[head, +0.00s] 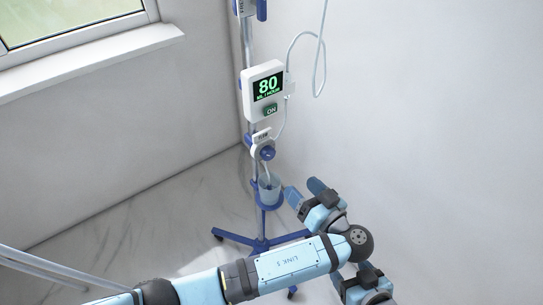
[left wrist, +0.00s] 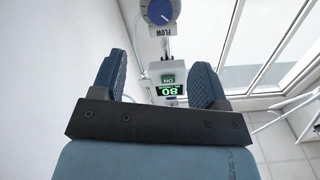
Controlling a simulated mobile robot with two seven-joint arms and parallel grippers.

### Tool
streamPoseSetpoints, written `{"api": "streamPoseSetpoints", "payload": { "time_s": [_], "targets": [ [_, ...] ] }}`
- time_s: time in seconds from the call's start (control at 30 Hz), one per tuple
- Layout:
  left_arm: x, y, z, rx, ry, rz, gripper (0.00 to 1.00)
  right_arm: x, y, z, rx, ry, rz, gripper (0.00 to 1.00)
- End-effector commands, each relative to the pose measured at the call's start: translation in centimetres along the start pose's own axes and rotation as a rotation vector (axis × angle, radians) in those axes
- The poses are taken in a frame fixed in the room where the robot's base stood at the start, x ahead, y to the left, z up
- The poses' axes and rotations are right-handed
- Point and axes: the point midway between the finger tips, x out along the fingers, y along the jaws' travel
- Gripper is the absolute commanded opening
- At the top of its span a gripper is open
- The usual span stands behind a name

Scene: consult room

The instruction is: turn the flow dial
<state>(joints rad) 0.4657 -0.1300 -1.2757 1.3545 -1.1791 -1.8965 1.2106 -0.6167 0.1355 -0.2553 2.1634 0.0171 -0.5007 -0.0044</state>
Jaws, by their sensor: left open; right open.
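The flow dial (head: 267,153) is a blue knob on a white round plate, on the pole below the white pump box (head: 262,92). The pump's screen reads 80 and a green ON shows under it. In the left wrist view the dial (left wrist: 158,12) is at the top edge, partly cut off, with an upside-down FLOW label (left wrist: 160,30). My left gripper (head: 303,190) is open and empty, below and right of the dial, apart from it. Its spread fingers (left wrist: 157,66) frame the pump screen in the wrist view. My right gripper (head: 352,275) is open at the lower right, with nothing visible in it.
The metal pole (head: 247,50) stands on a blue legged base (head: 262,244). A light blue cup (head: 268,190) sits in a blue holder below the dial. A clear tube (head: 320,60) hangs at the right. Walls and a window (head: 60,20) lie behind; the floor at left is mostly clear.

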Motion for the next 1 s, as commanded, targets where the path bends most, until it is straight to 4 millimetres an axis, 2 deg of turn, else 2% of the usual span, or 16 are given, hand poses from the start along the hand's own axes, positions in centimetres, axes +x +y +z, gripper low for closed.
{"api": "streamPoseSetpoints", "payload": {
  "time_s": [0.3, 0.5, 0.7, 1.0],
  "targets": [
    [7.0, -0.1, 0.0, 0.002, 0.003, -0.004, 0.68, 0.1, 0.0, 0.0, 0.000, 0.001, 0.000, 0.68],
    [10.4, -0.1, 0.0, 0.002, 0.002, -0.003, 0.68, 0.1, 0.1, 0.0, 0.000, 0.003, 0.000, 0.68],
    [12.0, -0.1, 0.0, 0.001, 0.001, -0.001, 0.68, 0.1, 0.0, -0.1, 0.000, 0.005, 0.000, 0.68],
    [12.3, -0.1, 0.0, 0.001, -0.001, 0.000, 0.68, 0.1, 0.0, -0.1, 0.001, 0.006, 0.000, 0.68]
  ]
}}
